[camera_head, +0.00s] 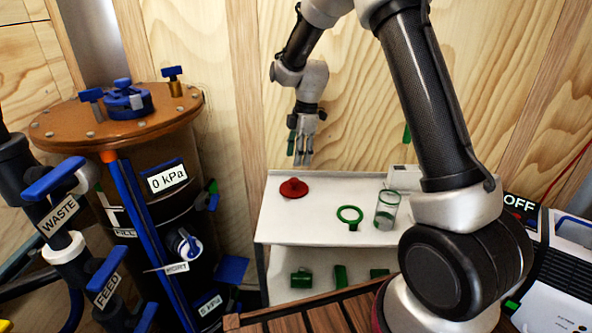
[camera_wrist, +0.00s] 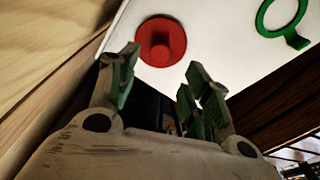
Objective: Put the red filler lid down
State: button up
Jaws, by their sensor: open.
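The red filler lid (camera_head: 293,188) lies on the left part of the white shelf top, its knob facing up. It also shows in the wrist view (camera_wrist: 174,43), near the shelf's edge. My gripper (camera_head: 303,160) hangs above the lid with its fingers pointing down, apart from it. In the wrist view the two fingers (camera_wrist: 155,85) are spread with nothing between them. The lid appears beyond the fingertips in that view.
A green ring (camera_head: 350,214) and a clear beaker (camera_head: 387,209) stand right of the lid on the white shelf (camera_head: 310,227). Green parts (camera_head: 301,278) sit on the lower shelf. A brown tank (camera_head: 150,190) with blue handles stands left. A wooden wall is close behind.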

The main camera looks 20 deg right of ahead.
jog(key=s+d+r+m+t, duration=0.1)
jog(key=s+d+r+m, duration=0.35)
jog(key=s+r, duration=0.4)
jog(key=s+d+r+m+t, duration=0.1)
jog(key=s+d+r+m, duration=0.35)
jog(key=s+r, duration=0.4)
jog(key=s+d+r+m+t+h, duration=0.1)
jog(key=s+d+m, duration=0.1)
jog(key=s+m, duration=0.3)
jog(key=s+d+r+m+t, duration=0.1)
jog(key=s+m, duration=0.3)
jog(key=s, duration=0.8)
jog(key=shift+d+r+m+h, duration=0.4)
jog(key=shift+d+r, duration=0.2)
jog(key=shift+d, duration=0.15)
